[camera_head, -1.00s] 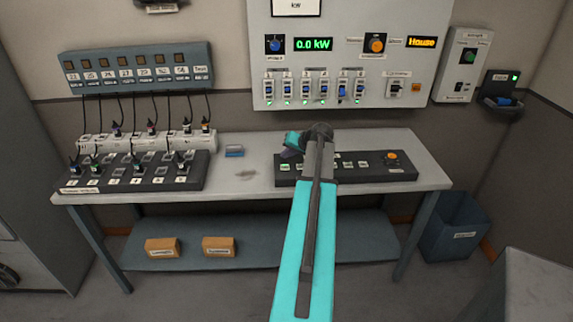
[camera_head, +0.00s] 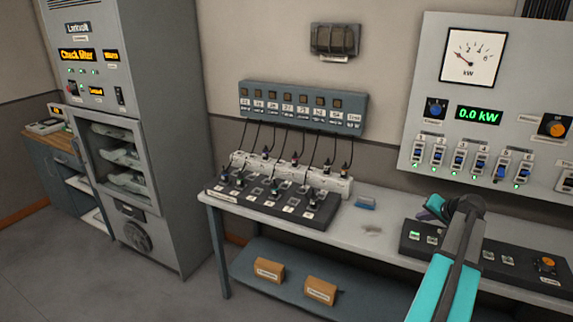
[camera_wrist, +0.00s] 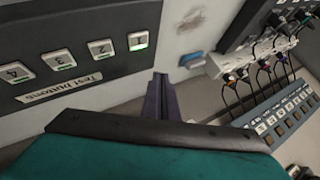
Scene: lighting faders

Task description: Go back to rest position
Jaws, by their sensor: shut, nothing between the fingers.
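My arm, in turquoise and dark grey, reaches over the table at the right of the head view. My gripper (camera_head: 430,211) is at the left end of the black test-button panel (camera_head: 462,252), partly hidden by my wrist. In the wrist view my gripper (camera_wrist: 160,80) shows its purple fingers together with nothing between them. There the test-button panel (camera_wrist: 68,86) lies to the left of the fingers, apart from them in the picture. Its button 1 (camera_wrist: 138,40) has a green light. I cannot tell the fingers' height above the table.
The table (camera_head: 345,228) also bears a black socket board (camera_head: 300,214), a white power strip (camera_head: 325,181) and a small blue object (camera_head: 365,203). A control board (camera_head: 440,108) hangs on the wall behind. A tall grey cabinet (camera_head: 165,185) stands left. Floor in front is clear.

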